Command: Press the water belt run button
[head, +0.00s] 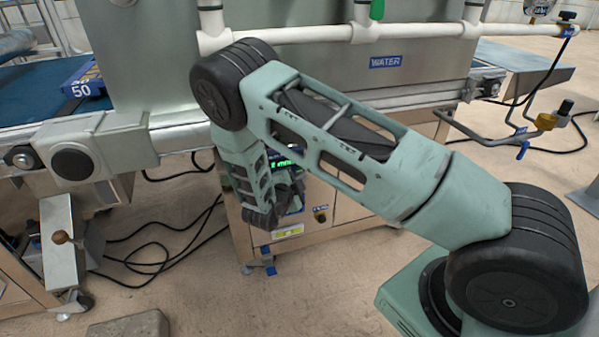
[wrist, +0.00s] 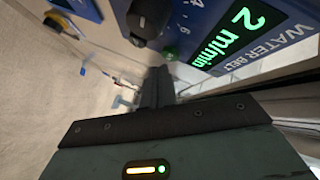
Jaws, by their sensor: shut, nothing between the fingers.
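A small round green button (wrist: 170,53) sits beside the knob, just beyond my fingertips. My gripper (wrist: 158,72) is shut and empty, its fingers pointing toward the panel edge near the button. I cannot tell whether they touch it. In the head view my gripper (head: 287,192) is in front of the cabinet and covers most of the panel; only part of the green display (head: 287,164) shows.
The steel cabinet (head: 345,205) stands under the seeder, with a small knob (head: 320,215) low on its front. Black cables (head: 150,240) lie on the floor at left. A pipe with a brass valve (head: 545,122) juts out at right.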

